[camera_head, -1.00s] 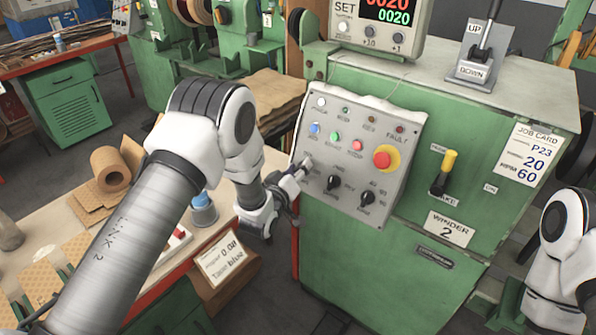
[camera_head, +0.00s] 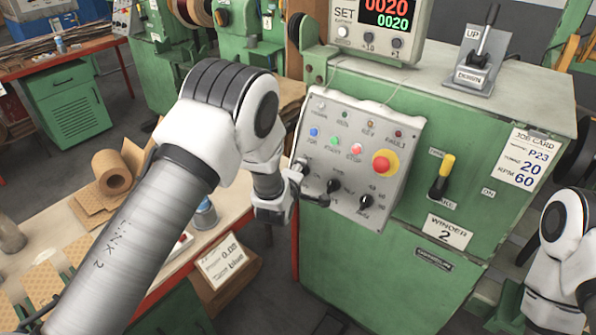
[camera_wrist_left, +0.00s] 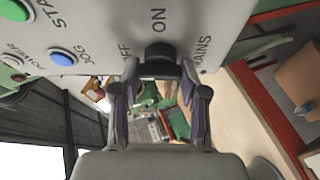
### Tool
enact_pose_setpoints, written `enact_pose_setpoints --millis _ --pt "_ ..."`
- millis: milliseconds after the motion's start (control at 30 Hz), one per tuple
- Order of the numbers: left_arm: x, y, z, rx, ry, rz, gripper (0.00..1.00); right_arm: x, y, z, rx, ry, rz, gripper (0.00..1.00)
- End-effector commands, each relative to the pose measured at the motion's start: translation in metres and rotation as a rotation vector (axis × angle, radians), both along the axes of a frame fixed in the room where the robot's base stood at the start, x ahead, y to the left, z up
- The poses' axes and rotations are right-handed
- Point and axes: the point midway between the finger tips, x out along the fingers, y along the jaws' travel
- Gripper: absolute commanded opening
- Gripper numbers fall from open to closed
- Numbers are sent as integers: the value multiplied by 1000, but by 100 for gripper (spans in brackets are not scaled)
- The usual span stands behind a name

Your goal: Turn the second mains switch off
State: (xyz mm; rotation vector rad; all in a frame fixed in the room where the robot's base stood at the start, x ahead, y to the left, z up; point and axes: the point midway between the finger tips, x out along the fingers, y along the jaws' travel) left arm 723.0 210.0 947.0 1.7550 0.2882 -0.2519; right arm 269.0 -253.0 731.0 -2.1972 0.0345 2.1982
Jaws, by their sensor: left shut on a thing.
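The grey control panel (camera_head: 385,130) of the green winder labelled WINDER 2 faces me. Its mains switch (camera_wrist_left: 160,53) is a dark round knob, with ON and OFF lettered beside it in the left wrist view. My left gripper (camera_head: 303,180) is at the panel's lower left edge and hides the switch in the head view. In the left wrist view the gripper (camera_wrist_left: 160,80) has one finger on each side of the knob and is shut on it. Which mark the knob points to cannot be told. Only part of my right arm shows; its gripper is out of view.
Two black knobs (camera_head: 334,186) (camera_head: 366,201), coloured buttons and a red emergency stop (camera_head: 383,162) lie to the right on the panel. A yellow-handled lever (camera_head: 443,175) is farther right. The workbench (camera_head: 60,240) with tubes and sheets is at the left.

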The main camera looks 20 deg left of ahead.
Motion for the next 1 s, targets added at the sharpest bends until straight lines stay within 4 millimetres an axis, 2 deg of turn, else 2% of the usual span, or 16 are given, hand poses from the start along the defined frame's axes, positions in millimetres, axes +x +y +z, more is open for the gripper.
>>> enact_pose_setpoints --millis 300,700,733,767,800,1000 --pt "0 0 1 -69 23 30 8 0 0 2 0 0 0 0" --pt "0 0 0 -75 26 33 8 0 0 2 0 0 0 0" --pt "0 0 0 -75 26 33 54 0 0 2 0 0 0 0" --pt "0 0 0 -74 26 33 64 0 0 2 0 0 0 0" --pt "0 0 0 -74 26 33 69 0 0 2 0 0 0 0" --pt "0 0 0 -73 26 31 69 0 0 2 0 0 0 0"
